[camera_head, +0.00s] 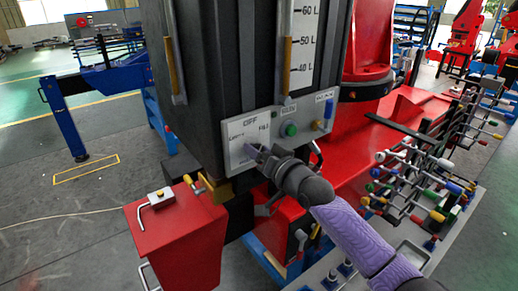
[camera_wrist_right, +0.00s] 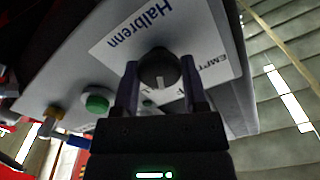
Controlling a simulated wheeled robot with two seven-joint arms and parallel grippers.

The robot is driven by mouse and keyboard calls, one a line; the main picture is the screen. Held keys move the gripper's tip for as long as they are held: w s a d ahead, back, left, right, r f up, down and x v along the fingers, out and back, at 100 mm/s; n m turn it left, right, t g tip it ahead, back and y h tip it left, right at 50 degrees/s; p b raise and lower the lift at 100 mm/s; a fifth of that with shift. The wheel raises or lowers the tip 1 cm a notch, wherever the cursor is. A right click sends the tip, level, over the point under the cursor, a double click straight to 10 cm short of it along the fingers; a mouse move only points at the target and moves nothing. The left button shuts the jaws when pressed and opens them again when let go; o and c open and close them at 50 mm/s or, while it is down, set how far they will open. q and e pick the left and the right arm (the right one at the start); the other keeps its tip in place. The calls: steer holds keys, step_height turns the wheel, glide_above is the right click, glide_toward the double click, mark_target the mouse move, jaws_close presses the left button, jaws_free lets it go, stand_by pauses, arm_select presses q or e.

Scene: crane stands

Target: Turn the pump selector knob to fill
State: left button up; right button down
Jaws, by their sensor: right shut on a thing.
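The pump selector knob (camera_wrist_right: 158,68) is a dark round knob with a pale mark, set on a white label plate (camera_wrist_right: 125,42) reading "Halbrenn". In the wrist view my right gripper (camera_wrist_right: 159,82) has a finger on each side of the knob and is shut on it. Part of the word "EMPTY" shows beside the right finger; lettering below is mostly hidden. In the head view the right gripper (camera_head: 259,153) reaches the grey control panel (camera_head: 240,163) from the lower right, below the labels "OFF" and "FILL", and largely hides the knob. My left gripper is not in view.
A green button (camera_head: 290,130) and a blue-handled valve (camera_head: 328,112) sit right of the knob. The dark tank (camera_head: 200,80) rises above the panel. A red box (camera_head: 185,235) stands lower left, and a rack of coloured levers (camera_head: 425,185) lies right of my arm.

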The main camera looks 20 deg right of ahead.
steer(key=shift+m, duration=1.7)
steer(key=shift+c, duration=0.9)
jaws_free()
steer(key=shift+d, duration=0.1)
steer(key=v, duration=1)
